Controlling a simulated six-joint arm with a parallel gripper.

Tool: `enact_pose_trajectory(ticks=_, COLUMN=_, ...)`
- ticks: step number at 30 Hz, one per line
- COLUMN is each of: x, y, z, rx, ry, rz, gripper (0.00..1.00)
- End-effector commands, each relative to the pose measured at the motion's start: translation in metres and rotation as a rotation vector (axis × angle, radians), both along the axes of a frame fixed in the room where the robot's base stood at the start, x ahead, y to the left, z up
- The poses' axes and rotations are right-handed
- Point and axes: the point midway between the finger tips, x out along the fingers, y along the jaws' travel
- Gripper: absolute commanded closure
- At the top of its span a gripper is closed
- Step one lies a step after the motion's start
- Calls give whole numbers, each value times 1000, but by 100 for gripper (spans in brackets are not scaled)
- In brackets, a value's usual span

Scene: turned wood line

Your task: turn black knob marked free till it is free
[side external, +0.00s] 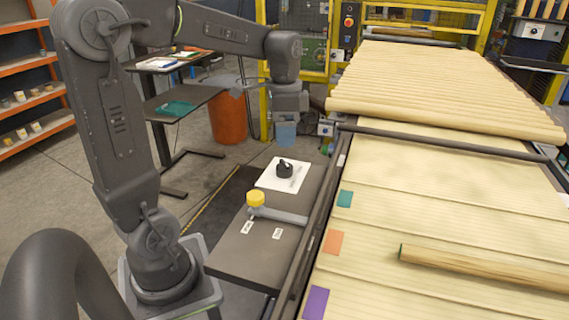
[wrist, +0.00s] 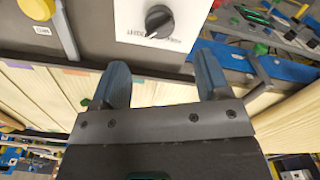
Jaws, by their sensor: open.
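The black knob (side external: 285,170) sits on a white plate (side external: 268,181) on the dark side table. In the wrist view the knob (wrist: 158,21) shows near the top, on its white plate (wrist: 205,12), with a small printed label beside it that is too small to read surely. My gripper (side external: 286,140) hangs above the knob, clear of it. In the wrist view my gripper (wrist: 160,75) has its two blue fingers wide apart with nothing between them. The knob lies beyond the fingertips.
A yellow knob (side external: 255,198) with a grey lever (side external: 282,215) stands nearer on the same table (side external: 240,245), with small white labels by it. A slatted wooden line (side external: 430,170) runs along the right, with a loose turned rod (side external: 480,266) on it. An orange bin (side external: 228,118) stands behind.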

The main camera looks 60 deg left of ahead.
Motion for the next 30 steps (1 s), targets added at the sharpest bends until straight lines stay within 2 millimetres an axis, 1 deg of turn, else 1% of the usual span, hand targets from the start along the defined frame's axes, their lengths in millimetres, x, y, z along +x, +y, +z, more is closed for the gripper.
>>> enact_pose_trajectory(ticks=1, x=-1, y=-1, z=-12, rx=-2, ry=5, rz=0, gripper=31)
enact_pose_trajectory(ticks=6, x=-1, y=-1, z=-46, rx=-2, ry=4, rz=0, gripper=31)
enact_pose_trajectory(ticks=9, x=-1, y=-1, z=-63, rx=-1, ry=3, rz=0, gripper=31)
enact_pose_trajectory(ticks=13, x=0, y=0, z=-79, rx=-1, ry=1, rz=1, gripper=31)
enact_pose_trajectory(ticks=18, x=0, y=0, z=-89, rx=1, ry=-1, rz=1, gripper=31)
enact_pose_trajectory(ticks=26, x=0, y=0, z=-90, rx=1, ry=-3, rz=1, gripper=31)
enact_pose_trajectory(ticks=30, x=0, y=0, z=-90, rx=1, ry=-2, rz=1, gripper=42)
